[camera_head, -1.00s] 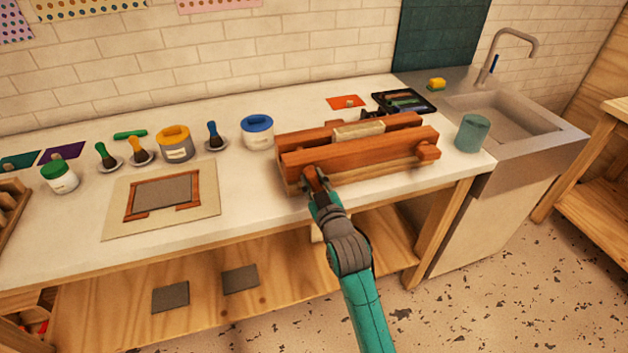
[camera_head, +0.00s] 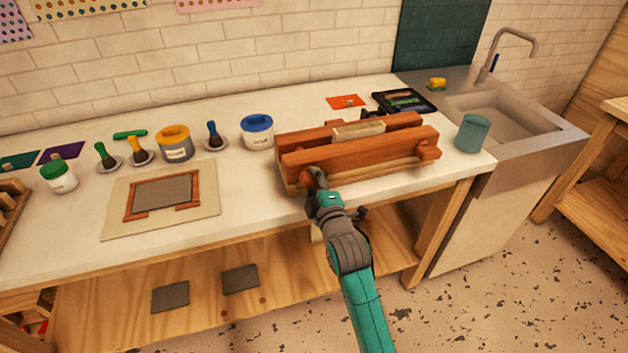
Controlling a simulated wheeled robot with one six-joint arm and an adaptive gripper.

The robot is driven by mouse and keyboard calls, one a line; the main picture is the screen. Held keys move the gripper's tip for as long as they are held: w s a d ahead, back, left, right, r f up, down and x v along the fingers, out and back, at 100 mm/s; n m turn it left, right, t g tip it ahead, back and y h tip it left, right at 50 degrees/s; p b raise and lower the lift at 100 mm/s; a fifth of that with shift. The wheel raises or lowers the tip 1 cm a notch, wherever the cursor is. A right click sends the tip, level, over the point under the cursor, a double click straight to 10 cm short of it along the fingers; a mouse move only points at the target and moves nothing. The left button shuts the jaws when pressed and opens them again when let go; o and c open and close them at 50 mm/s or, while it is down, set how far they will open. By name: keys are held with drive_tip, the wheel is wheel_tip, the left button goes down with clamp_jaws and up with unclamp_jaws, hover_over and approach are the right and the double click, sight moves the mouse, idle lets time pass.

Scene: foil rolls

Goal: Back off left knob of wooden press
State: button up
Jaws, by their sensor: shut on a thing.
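The wooden press (camera_head: 352,153) stands on the bench near its front edge, with two long reddish bars and a pale block (camera_head: 358,130) between them. Its left knob (camera_head: 306,178) is at the front left end and is partly hidden by my gripper (camera_head: 316,178). My gripper is shut on this left knob, with the arm reaching up from below. The right knob (camera_head: 429,150) shows at the front right end, with nothing touching it.
A teal cup (camera_head: 472,133) stands right of the press, by the sink (camera_head: 505,112). A blue-lidded tub (camera_head: 257,132) is close to its left. A black tray (camera_head: 404,101) lies behind it.

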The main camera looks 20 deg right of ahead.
drive_tip(key=shift+o, duration=0.2)
drive_tip(key=shift+r+n, duration=0.15)
drive_tip(key=shift+n, duration=0.95)
drive_tip(key=shift+a, duration=0.1)
drive_tip(key=shift+c, duration=0.3)
drive_tip(key=o, duration=0.9)
drive_tip(key=shift+w, duration=0.1)
drive_tip(key=shift+c, duration=0.2)
drive_tip(key=shift+s, duration=0.4)
drive_tip(key=s, duration=1.1)
drive_tip(key=shift+s, duration=0.15)
